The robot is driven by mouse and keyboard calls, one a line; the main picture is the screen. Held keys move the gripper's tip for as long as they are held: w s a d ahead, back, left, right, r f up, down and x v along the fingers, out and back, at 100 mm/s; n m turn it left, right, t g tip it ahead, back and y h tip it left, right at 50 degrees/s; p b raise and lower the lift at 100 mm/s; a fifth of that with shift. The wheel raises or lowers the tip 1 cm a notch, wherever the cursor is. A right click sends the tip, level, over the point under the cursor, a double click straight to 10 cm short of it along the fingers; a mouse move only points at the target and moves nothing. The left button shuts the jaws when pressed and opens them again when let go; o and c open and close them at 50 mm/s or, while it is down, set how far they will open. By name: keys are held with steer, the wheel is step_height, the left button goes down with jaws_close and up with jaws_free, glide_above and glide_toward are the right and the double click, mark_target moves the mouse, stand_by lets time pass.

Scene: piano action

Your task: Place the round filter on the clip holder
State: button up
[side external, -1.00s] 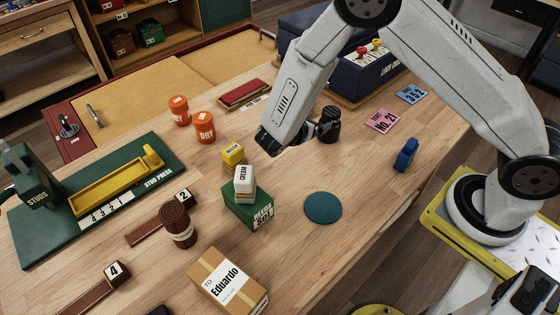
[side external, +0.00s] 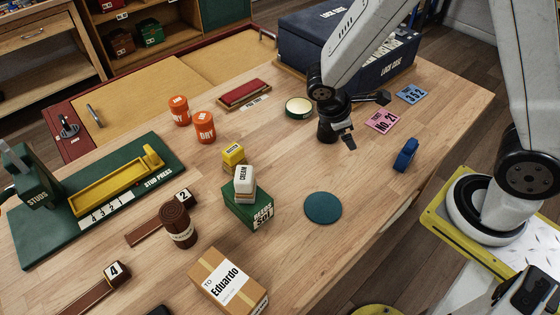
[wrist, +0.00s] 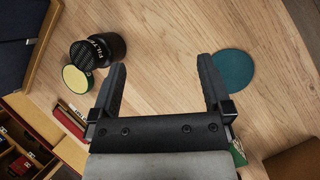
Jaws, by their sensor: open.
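A short black cylinder (side external: 326,130) stands on the wood table, partly behind my gripper in the side view. In the wrist view its round black top (wrist: 88,52), with white letters that seem to begin "FILT", lies just left of the left finger. My gripper (side external: 364,115) is tilted low beside this cylinder. In the wrist view my gripper (wrist: 161,72) has its fingers wide apart, with only bare table between them. A flat teal disc (side external: 323,208) lies nearer the front and also shows right of the right finger (wrist: 233,70). I cannot pick out the clip holder for certain.
A round tin (side external: 299,108) stands next to the cylinder. A small blue piece (side external: 405,155) stands near the right edge, by the pink card (side external: 382,121) and blue card (side external: 411,94). A dark blue case (side external: 345,50) is behind. Table around the disc is clear.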

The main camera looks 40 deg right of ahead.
steer(key=s+a+r+m+t+y, duration=0.1)
steer(key=s+r+m+t+y, duration=0.2)
steer(key=m, duration=0.7)
step_height(320, 180, up, 2)
steer(key=t+y, duration=0.1)
steer(key=y, duration=0.1)
steer(key=shift+s+a+r+y, duration=0.25)
steer(key=shift+a+y, duration=0.05)
steer(key=shift+a, duration=0.1)
